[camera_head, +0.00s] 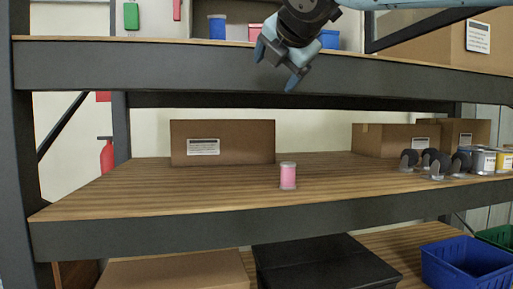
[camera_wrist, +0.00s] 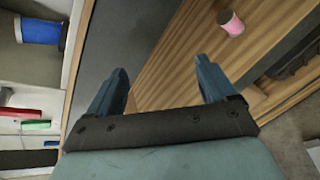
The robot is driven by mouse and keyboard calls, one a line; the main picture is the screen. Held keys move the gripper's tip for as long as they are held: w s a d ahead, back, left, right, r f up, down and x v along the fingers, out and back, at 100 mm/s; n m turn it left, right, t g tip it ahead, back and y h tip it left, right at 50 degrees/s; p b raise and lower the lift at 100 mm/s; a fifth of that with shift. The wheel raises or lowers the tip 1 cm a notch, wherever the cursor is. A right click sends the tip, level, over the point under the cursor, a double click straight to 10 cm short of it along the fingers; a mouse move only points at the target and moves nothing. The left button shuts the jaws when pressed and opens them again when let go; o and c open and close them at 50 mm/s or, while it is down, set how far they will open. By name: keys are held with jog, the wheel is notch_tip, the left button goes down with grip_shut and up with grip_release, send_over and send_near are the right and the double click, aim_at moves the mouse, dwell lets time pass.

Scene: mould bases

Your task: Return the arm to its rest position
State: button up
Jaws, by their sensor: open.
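My gripper (camera_head: 279,66) is at the top of the head view, in front of the upper shelf's edge, with its fingers pointing down and to the left. In the wrist view its two blue fingers (camera_wrist: 160,88) stand wide apart with nothing between them. A pink cylinder with pale ends (camera_head: 288,176) stands upright on the middle shelf, below my gripper and apart from it. It also shows at the top right of the wrist view (camera_wrist: 231,23).
The upper shelf's dark front beam (camera_head: 150,66) is close behind my gripper. The wooden middle shelf (camera_head: 130,192) holds a cardboard box (camera_head: 222,143), several casters (camera_head: 437,165) and cans (camera_head: 483,161) at right. A black box (camera_head: 322,265) and blue bin (camera_head: 467,264) are below.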

jog(key=d+f+m+g+h, duration=0.2)
jog(key=d+f+m, duration=0.7)
jog(key=f, duration=0.3)
jog(key=s+d+f+m+g, duration=0.2)
jog(key=s+d+f+m, duration=0.1)
jog(key=f+m, duration=0.3)
jog(key=s+d+f+m+g, duration=0.2)
jog(key=s+d+f+m, duration=0.2)
jog(key=f+m, duration=0.3)
jog(key=s+d+f+m+g+h, duration=0.1)
jog(key=s+f+m, duration=0.4)
jog(key=f, duration=0.6)
jog(key=shift+s+d+f+m+g, duration=0.3)
jog(key=shift+d+m+g, duration=0.2)
jog(key=shift+d+m, duration=0.6)
jog(key=shift+d, duration=0.15)
